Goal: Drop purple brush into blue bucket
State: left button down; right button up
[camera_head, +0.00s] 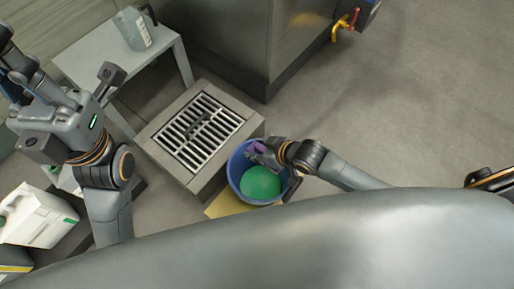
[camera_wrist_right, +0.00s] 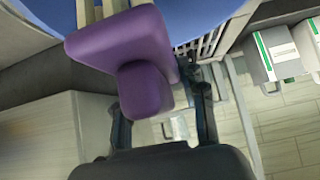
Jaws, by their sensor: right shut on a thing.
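My right gripper (camera_head: 268,157) is over the bucket's upper right part and is shut on the purple brush (camera_head: 257,149). In the right wrist view the brush (camera_wrist_right: 120,45) is a purple block with a stub between my fingers (camera_wrist_right: 162,98) and pale bristles at the top edge. The bucket's blue surface (camera_wrist_right: 200,15) shows behind it. My left gripper (camera_head: 22,75) is at the far left, away from the bucket; its jaws are unclear.
A raised floor drain with a metal grate (camera_head: 197,132) stands just left of the bucket. A light table (camera_head: 118,58) with a grey container (camera_head: 133,29) is at upper left. White jugs (camera_head: 38,215) are at lower left. Floor at right is clear.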

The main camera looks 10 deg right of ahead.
jog(key=o, duration=1.3)
jog(key=v, duration=1.2)
